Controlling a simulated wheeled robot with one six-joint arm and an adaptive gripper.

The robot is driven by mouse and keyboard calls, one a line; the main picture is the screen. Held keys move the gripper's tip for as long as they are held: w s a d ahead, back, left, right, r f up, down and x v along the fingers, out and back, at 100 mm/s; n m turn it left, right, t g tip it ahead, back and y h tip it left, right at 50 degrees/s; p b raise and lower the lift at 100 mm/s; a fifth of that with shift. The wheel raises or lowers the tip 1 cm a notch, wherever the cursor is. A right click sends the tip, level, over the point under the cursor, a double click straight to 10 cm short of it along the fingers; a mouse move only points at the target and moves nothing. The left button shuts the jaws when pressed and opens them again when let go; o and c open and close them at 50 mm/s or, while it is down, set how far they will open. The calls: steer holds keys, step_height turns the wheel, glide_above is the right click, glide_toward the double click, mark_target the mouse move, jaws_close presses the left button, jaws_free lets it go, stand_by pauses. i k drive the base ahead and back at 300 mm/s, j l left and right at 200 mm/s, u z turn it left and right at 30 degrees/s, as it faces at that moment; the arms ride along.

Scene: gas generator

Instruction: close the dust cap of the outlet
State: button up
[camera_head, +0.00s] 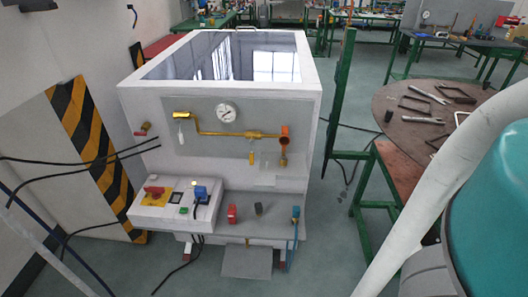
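The gas generator is a white cabinet (140,110) in the middle of the head view. A low control box (150,212) juts from its lower left front. On the box sits a small blue outlet (200,191), with a dark cable running down beside it. Its dust cap is too small to make out clearly, and I cannot tell how far open it is. My gripper is not in view. A white and teal part of my own arm fills the right side, apart from the cabinet.
The control box also has a red knob on a yellow plate (154,193) and a green button (183,210). Brass piping (230,134) and a gauge (225,112) are above. A round table (400,145) with tools stands right. Black cables cross the left side. Floor between is clear.

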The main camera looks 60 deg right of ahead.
mark_target(285, 140)
steer(key=z, duration=1.3)
